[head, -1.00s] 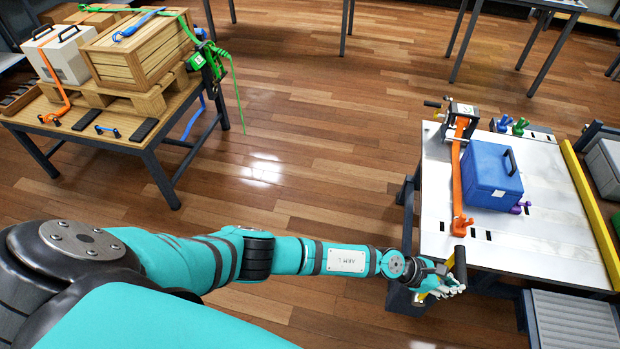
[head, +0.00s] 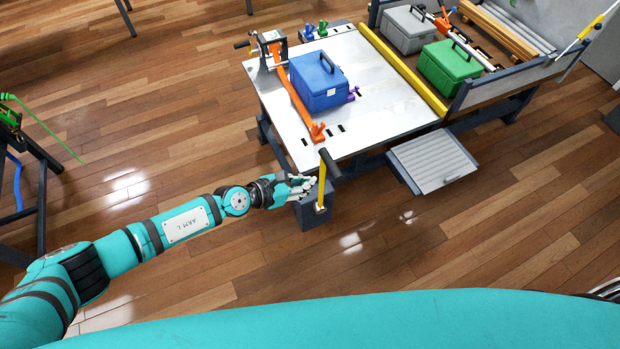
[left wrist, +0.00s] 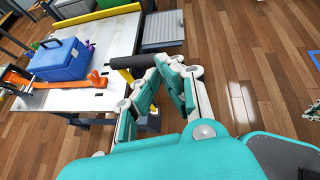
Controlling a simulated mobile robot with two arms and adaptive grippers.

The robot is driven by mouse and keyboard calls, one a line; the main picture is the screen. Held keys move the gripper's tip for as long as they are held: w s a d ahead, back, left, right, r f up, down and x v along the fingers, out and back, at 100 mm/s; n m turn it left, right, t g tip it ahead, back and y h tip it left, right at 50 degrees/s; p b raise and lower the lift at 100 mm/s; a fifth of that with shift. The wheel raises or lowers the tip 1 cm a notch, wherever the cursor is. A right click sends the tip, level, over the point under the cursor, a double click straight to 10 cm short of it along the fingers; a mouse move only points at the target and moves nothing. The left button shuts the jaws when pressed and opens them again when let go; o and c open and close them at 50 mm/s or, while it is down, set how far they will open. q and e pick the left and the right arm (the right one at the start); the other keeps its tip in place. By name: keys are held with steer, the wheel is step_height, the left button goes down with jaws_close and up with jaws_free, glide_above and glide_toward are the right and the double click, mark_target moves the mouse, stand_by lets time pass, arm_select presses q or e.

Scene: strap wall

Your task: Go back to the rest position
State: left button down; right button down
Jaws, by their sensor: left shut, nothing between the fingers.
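My left arm reaches in from the left in the head view. My left gripper (head: 306,187) is at its end, beside the yellow lever with a black grip (head: 322,180) at the near corner of the metal table (head: 375,100). The gripper is shut and empty. In the left wrist view the gripper's fingers (left wrist: 158,88) overlap the lever's black grip (left wrist: 132,62) in the picture; I cannot tell whether they touch it.
On the table are a blue box (head: 318,82), an orange strap (head: 294,100) and a yellow rail (head: 402,68). A grey ramp (head: 432,160) adjoins the table. A green box (head: 450,66) and a grey box (head: 408,28) stand behind. The wooden floor in front is clear.

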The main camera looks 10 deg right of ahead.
steer(key=s, duration=0.2)
steer(key=shift+s+d+f, duration=0.15)
steer(key=shift+s+d, duration=0.2)
